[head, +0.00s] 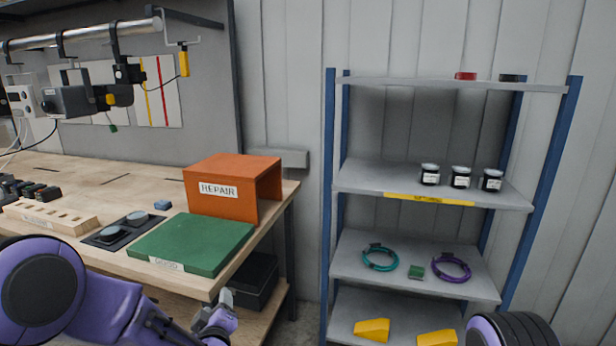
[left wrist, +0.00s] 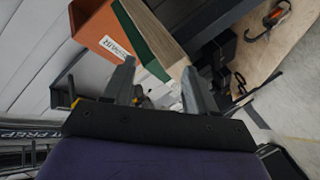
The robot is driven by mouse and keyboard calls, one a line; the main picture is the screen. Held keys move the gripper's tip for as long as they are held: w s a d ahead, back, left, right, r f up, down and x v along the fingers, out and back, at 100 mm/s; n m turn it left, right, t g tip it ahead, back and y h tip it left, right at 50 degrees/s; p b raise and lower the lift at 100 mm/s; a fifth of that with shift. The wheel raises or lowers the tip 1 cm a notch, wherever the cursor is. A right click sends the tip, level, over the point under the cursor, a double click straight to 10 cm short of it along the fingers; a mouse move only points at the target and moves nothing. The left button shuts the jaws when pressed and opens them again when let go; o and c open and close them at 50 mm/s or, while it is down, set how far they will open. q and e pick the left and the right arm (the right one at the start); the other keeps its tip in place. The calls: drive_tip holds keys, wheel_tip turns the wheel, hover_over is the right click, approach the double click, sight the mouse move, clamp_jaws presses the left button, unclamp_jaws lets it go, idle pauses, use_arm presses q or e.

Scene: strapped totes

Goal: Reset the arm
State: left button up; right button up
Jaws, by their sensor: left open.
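My left arm comes in at the lower left of the head view. Its left gripper (head: 221,303) is beside the front right corner of the workbench (head: 60,165), close to the bench edge. In the left wrist view the two fingers of the left gripper (left wrist: 158,85) stand apart with nothing held between them. The bench edge, the green mat (left wrist: 150,40) and the orange box (left wrist: 95,30) lie beyond the fingertips. A purple and black part of my right arm shows at the bottom right of the head view. The right gripper is not visible.
On the bench are an orange REPAIR box (head: 215,192), a green GOOD mat (head: 195,243) and a wooden block rack (head: 50,218). A dark bin (head: 252,280) sits beneath. A metal shelf unit (head: 430,180) with jars and cable coils stands right. A tool rail hangs above the bench.

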use_arm(q)
drive_tip(key=s+a+f+m+g+h, duration=0.1)
drive_tip(key=s+a+f+m+g, duration=0.15)
drive_tip(key=s+f, duration=0.5)
drive_tip(key=s+a+f+m+g, duration=0.1)
drive_tip(key=s+f+g, duration=0.2)
drive_tip(key=s+f, duration=0.4)
drive_tip(key=s+a+f+g, duration=0.1)
drive_tip(key=s+f, duration=0.3)
drive_tip(key=s, duration=0.4)
drive_tip(key=s+a+f+m+g, duration=0.1)
drive_tip(key=s+a+f+g, duration=0.1)
drive_tip(key=s, duration=0.6)
drive_tip(key=s+a+f+g, duration=0.2)
drive_tip(key=s+f+g, duration=0.1)
drive_tip(key=s+f, duration=0.3)
drive_tip(key=s, duration=0.2)
drive_tip(key=shift+s+a+g+y, duration=0.25)
drive_tip(key=shift+s+g+y, duration=0.05)
drive_tip(key=shift+s+g, duration=0.05)
